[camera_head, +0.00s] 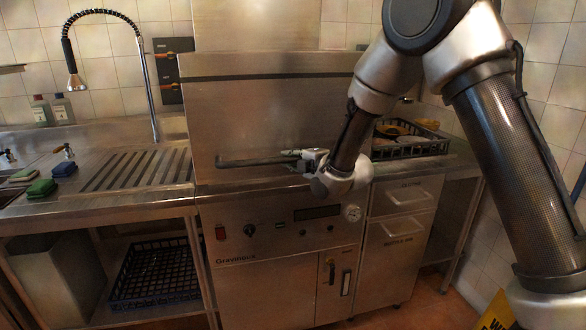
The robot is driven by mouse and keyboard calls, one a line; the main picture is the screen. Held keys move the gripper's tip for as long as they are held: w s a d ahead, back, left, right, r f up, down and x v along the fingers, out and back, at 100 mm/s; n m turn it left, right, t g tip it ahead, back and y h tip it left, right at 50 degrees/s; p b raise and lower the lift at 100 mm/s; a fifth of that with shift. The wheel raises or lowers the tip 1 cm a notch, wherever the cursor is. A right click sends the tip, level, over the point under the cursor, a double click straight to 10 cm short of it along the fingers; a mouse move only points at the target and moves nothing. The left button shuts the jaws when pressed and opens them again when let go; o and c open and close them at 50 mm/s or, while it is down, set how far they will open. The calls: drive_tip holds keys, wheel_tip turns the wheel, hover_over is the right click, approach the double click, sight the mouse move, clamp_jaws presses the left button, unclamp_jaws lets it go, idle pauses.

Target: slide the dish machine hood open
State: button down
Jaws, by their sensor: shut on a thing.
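The dish machine hood (270,115) is a large steel box front in the middle of the camera_head view. Its lower edge sits close to the machine's counter level, above the control panel. A dark horizontal handle bar (245,162) runs along the lower part of the hood. My gripper (300,158) is at the right part of this bar, shut on it. My wrist and arm come in from the right and hide the right end of the bar and part of the hood.
A dark rack with dishes (413,143) stands on the right counter, behind my arm. A ribbed drainboard (130,168), sponges (42,188) and a tall spray tap (148,85) are at the left. An empty dark crate (155,272) lies on the lower shelf. Yellow sign at bottom right (497,313).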

wheel_tip(320, 180, up, 29)
drive_tip(key=shift+r, duration=0.1)
drive_tip(key=c, duration=1.3)
unclamp_jaws()
drive_tip(key=v, duration=1.2)
